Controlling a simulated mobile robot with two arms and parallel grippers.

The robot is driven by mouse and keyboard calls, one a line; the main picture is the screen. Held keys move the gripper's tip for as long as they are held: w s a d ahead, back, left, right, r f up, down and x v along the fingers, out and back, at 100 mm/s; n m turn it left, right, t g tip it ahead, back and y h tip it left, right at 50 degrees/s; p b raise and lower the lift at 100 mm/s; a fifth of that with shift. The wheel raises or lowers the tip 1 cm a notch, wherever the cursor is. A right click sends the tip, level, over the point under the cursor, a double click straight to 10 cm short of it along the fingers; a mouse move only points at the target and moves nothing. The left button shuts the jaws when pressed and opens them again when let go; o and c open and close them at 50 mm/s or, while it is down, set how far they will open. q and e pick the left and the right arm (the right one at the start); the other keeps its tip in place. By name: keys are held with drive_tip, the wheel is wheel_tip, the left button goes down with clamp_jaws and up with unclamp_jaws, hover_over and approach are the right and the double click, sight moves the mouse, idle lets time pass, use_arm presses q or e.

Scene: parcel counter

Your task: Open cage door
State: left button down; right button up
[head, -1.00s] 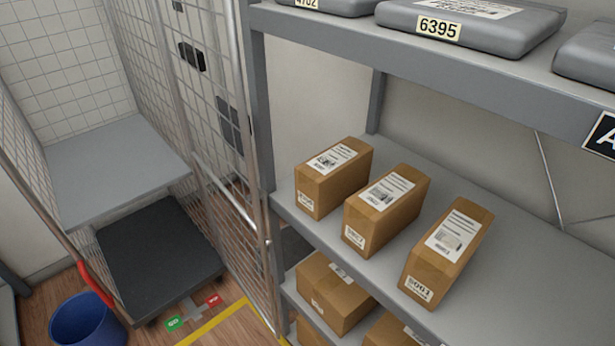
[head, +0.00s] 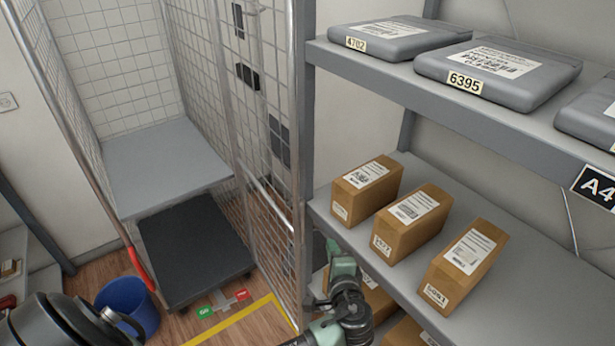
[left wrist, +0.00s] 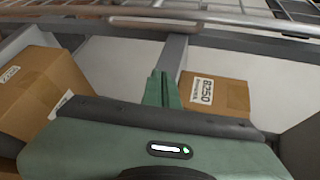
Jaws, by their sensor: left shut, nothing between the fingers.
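The roll cage stands at the left in the head view, its front open towards me, with a grey shelf (head: 160,165) and a dark base (head: 195,250). A tall mesh panel, apparently the cage door (head: 262,150), runs forward from its right side to the rack. My left gripper (head: 333,247) is low, right of this panel's front edge, in front of the rack's lower shelf. Its green fingers (left wrist: 162,88) are together and empty in the left wrist view. No contact with the door shows. My right gripper is not in view.
The rack shelf (head: 530,295) holds cardboard boxes (head: 412,220), with grey parcels (head: 497,72) above. A box labelled 8250 (left wrist: 218,95) is close to the left fingers. A blue bin (head: 128,305) stands at lower left. A yellow line (head: 235,325) marks the floor.

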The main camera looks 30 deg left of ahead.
use_arm(q)
wheel_tip(320, 180, up, 15)
drive_tip(key=s+n+t+y+p, duration=0.1)
drive_tip(key=n+y, duration=0.1)
drive_tip(key=y, duration=0.1)
drive_tip(key=w+a+p, duration=0.3)
drive_tip(key=a+p, duration=0.3)
drive_tip(key=a, duration=0.3)
drive_tip(key=shift+w, duration=0.1)
